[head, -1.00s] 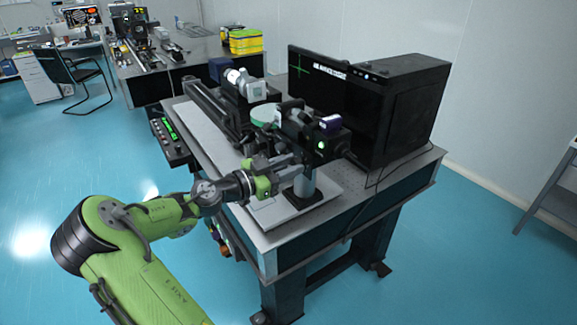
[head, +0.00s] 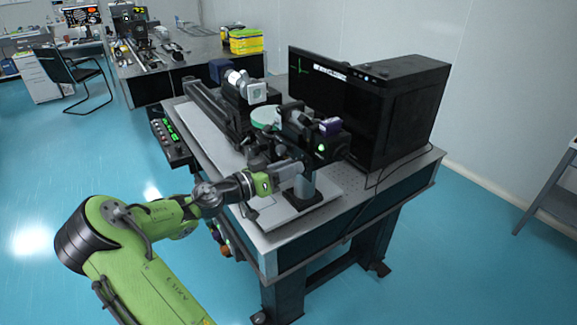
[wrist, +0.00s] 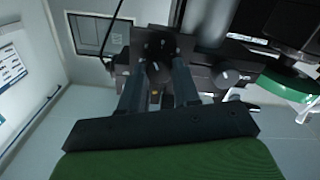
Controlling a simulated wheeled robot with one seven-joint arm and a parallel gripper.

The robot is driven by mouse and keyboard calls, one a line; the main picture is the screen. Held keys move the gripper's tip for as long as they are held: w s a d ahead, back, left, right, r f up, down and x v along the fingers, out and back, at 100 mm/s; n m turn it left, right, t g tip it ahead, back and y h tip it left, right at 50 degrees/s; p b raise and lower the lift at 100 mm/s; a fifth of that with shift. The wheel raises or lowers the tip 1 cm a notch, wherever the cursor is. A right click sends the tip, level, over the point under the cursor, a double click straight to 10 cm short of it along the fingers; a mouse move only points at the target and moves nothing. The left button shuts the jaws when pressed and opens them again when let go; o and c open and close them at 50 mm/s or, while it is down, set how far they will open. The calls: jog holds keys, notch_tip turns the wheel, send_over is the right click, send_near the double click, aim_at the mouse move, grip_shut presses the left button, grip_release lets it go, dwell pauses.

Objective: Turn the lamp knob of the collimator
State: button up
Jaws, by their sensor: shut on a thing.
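The collimator (head: 318,134) is a black unit with a small green light, on a post at the front right of the optical table. My gripper (head: 292,168) reaches it from the left, just under its body. In the wrist view my gripper (wrist: 158,84) has its two dark fingers on either side of a small dark round knob (wrist: 157,71) on the unit's black housing, and is shut on it. The knob is hidden in the head view. The wrist has a rolled posture, with one finger pad facing the head camera.
A monitor (head: 318,85) with a faint green cross and a black computer case (head: 398,110) stand behind. A green disc (head: 265,116) is left of the collimator. A control box with green displays (head: 170,138) is at the table's left edge. The floor in front is clear.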

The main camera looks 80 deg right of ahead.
jog(key=shift+n+p, duration=0.45)
jog(key=shift+n, duration=1.15)
jog(key=o, duration=1.1)
jog(key=shift+c, duration=0.2)
jog(key=v, duration=1.5)
jog(key=shift+w+a, duration=0.25)
jog(key=shift+w, duration=0.05)
